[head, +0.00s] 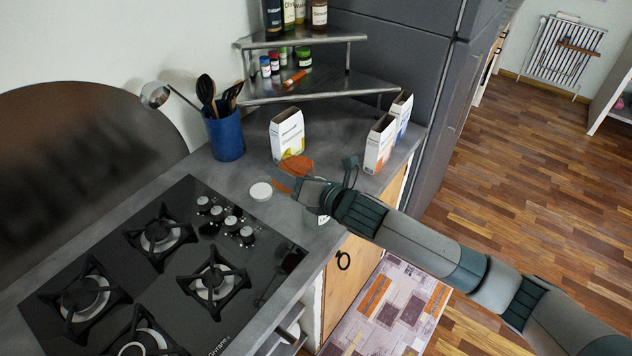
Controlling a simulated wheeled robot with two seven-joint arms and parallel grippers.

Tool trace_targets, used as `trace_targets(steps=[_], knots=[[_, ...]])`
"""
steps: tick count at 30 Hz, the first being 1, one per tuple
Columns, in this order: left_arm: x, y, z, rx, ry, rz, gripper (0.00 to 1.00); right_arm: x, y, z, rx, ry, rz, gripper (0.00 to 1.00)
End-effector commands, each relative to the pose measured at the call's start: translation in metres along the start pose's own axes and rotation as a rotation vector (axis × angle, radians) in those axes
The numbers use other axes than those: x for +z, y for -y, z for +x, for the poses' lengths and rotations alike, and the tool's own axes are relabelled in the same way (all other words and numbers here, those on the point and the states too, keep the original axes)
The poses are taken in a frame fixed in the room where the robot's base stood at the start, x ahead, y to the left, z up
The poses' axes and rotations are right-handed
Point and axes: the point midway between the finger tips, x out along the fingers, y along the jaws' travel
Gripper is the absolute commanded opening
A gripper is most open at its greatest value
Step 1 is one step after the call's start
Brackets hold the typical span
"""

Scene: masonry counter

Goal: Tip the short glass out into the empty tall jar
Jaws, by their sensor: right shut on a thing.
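My right gripper (318,183) is over the counter near its front edge, in front of the upright white carton. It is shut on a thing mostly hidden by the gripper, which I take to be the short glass. Orange-brown stuff (297,164) shows right at the fingers, with a smaller orange patch to its lower left; I cannot tell whether it is inside the glass. A small pale part of something (322,219) shows just under the gripper, perhaps the tall jar; its shape and contents are hidden. My left gripper is not in view.
A white round lid-like disc (261,191) lies left of the gripper. A black gas hob (185,262) fills the left counter. A blue utensil pot (224,136), a carton (287,134), two more cartons (380,143) and a metal corner shelf (330,86) stand behind.

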Motion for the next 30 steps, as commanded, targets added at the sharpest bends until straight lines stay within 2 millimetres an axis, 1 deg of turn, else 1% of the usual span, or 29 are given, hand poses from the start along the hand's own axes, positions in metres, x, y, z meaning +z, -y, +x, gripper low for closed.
trace_targets(steps=[30], knots=[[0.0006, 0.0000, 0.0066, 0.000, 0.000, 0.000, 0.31, 0.0051, -0.0004, -0.0017, 0.024, 0.009, 0.051, 0.15]])
